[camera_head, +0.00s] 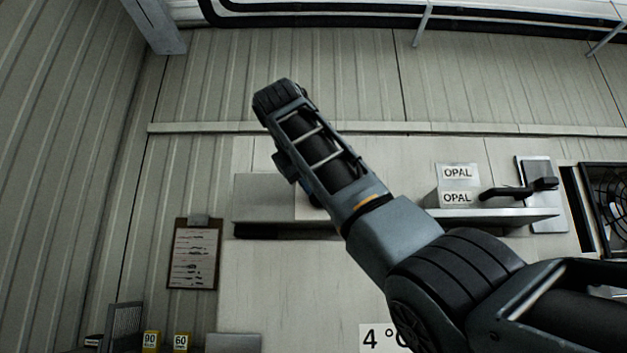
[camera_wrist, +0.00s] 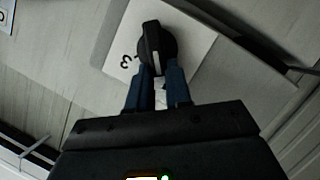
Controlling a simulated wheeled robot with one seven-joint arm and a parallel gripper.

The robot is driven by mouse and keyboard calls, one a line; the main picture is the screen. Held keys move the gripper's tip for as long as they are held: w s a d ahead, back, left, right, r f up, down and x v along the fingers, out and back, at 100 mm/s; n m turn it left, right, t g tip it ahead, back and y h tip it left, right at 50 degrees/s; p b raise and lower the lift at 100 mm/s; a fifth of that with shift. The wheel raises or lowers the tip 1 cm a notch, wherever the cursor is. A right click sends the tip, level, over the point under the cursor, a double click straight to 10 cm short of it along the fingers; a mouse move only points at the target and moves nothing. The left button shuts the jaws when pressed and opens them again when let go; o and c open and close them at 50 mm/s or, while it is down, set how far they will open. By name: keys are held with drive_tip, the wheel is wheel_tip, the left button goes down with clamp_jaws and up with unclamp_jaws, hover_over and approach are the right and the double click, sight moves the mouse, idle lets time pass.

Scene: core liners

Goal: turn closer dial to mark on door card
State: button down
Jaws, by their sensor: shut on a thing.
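The black closer dial (camera_wrist: 158,42) shows in the wrist view on a white card with a dark numeral, apparently a 3, at its lower left. My gripper (camera_wrist: 161,74) has its blue fingers on either side of the dial's lower end, shut on it. Other numerals on the card are hidden or out of view. In the head view the grey closer box (camera_head: 262,195) is on the pale door; my arm covers its right part, the dial and most of the gripper. A sign reading 4 (camera_head: 376,337) is partly covered on the door. Which card bears the mark is unclear.
Two OPAL labels (camera_head: 457,172) and a black door handle (camera_head: 505,193) are right of my arm. A clipboard (camera_head: 193,256) hangs at the left. Yellow tags marked 90 (camera_head: 151,341) and 60 (camera_head: 181,342) stand at the lower left. A fan (camera_head: 606,205) is at the far right.

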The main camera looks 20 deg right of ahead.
drive_tip(key=shift+w+a+f+n+h, duration=0.15)
drive_tip(key=shift+n+h, duration=0.15)
drive_tip(key=shift+n, duration=0.2)
idle(0.3)
drive_tip(key=c, duration=1)
unclamp_jaws()
drive_tip(key=shift+c, duration=0.2)
drive_tip(key=b+v, duration=0.2)
drive_tip(key=v, duration=0.6)
drive_tip(key=shift+b, duration=0.3)
drive_tip(key=shift+w+f, duration=0.1)
drive_tip(key=shift+f, duration=0.1)
